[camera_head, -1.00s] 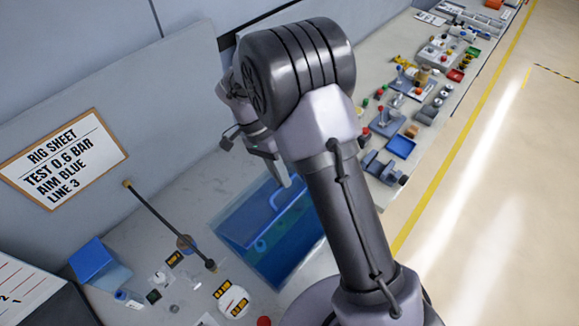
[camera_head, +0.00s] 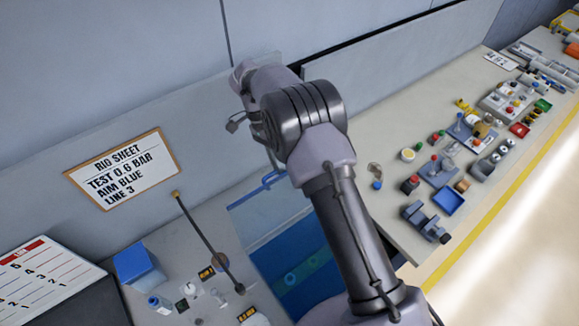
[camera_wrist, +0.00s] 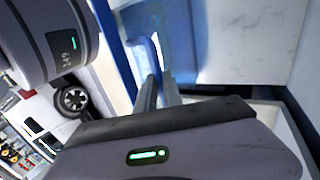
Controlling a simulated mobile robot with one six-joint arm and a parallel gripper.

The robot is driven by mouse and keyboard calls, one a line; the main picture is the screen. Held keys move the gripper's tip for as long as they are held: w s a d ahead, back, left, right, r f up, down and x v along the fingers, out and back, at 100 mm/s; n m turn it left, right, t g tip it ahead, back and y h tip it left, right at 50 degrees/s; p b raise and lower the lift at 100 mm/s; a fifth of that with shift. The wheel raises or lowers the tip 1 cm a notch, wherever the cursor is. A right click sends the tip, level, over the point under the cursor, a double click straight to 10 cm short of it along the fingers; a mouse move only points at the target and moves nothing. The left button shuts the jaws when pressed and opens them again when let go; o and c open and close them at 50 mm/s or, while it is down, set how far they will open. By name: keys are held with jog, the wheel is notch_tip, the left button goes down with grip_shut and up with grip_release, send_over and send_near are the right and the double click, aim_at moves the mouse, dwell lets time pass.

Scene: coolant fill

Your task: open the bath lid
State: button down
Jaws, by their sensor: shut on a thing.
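The bath (camera_head: 308,272) is a sunken blue basin in the bench, partly hidden behind my arm in the head view. Its clear lid (camera_head: 253,217) stands tilted up at the back of the bath, with the blue water showing below it. The lid has a blue bar handle (camera_head: 258,190). My gripper (camera_head: 276,166) is at the handle, partly hidden by my wrist. In the wrist view my gripper (camera_wrist: 158,88) is shut on the blue handle (camera_wrist: 152,55), with its fingers close together around it.
A dark rod (camera_head: 208,243) stands out over the bench left of the bath, near small bottles and a blue box (camera_head: 138,265). A rig sheet (camera_head: 122,168) hangs on the back wall. Blue trays (camera_head: 449,201) and several fittings cover the bench at right.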

jog(key=shift+w+a+f, duration=0.15)
jog(key=shift+w+a, duration=0.1)
jog(key=shift+w, duration=0.15)
jog(key=c, duration=1.5)
grip_release()
jog(key=shift+w, duration=0.1)
jog(key=p+v, duration=0.1)
jog(key=v, duration=0.6)
jog(key=shift+r, duration=0.25)
jog(key=shift+w, duration=0.1)
